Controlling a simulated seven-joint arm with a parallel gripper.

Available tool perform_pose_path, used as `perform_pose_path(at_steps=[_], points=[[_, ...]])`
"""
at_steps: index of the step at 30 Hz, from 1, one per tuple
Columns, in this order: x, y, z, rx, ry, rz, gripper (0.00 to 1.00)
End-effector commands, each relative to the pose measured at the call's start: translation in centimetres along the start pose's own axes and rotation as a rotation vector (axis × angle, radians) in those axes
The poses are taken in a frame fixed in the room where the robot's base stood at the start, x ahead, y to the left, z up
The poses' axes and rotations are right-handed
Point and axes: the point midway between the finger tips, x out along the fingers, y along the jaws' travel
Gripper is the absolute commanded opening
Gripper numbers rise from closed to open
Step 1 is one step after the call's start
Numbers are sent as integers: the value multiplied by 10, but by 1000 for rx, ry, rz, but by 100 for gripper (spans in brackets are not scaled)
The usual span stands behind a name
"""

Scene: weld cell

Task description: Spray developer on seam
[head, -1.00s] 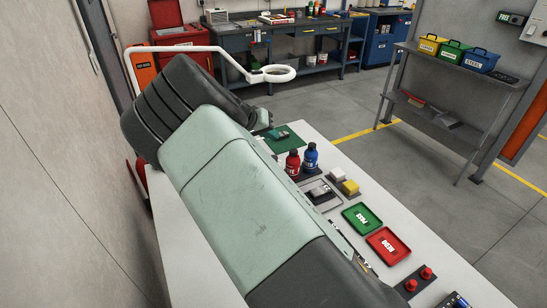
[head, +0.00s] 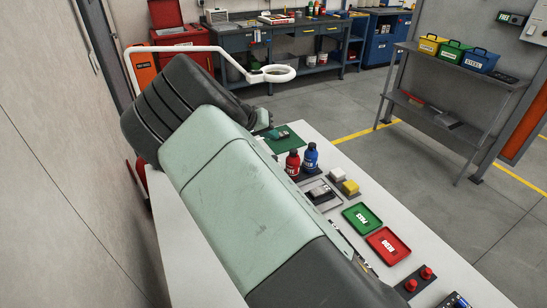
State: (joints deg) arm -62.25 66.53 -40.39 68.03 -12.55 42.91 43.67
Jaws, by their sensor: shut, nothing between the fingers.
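A red bottle (head: 293,163) and a blue bottle (head: 311,156) with dark caps stand upright side by side on the white bench. Just left of the red one, a small whitish item (head: 272,150) shows partly behind my arm; I cannot tell what it is. A small grey plate (head: 319,193) lies in front of the bottles; a seam on it is too small to make out. My large arm covers the bench's left part, and my gripper is hidden behind it.
White and yellow blocks (head: 349,187), a green PASS tray (head: 361,218) and a red REDO tray (head: 387,245) lie along the bench. Red buttons (head: 427,273) sit at the near end. A ring lamp (head: 279,73) hangs over the far end.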

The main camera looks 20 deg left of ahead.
Motion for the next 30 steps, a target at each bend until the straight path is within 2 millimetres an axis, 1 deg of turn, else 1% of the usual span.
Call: perform_pose_path(at_steps=[27,30], points=[[0,0,0,0,0,0,0],[-6,4,-5,1,2,1,0]])
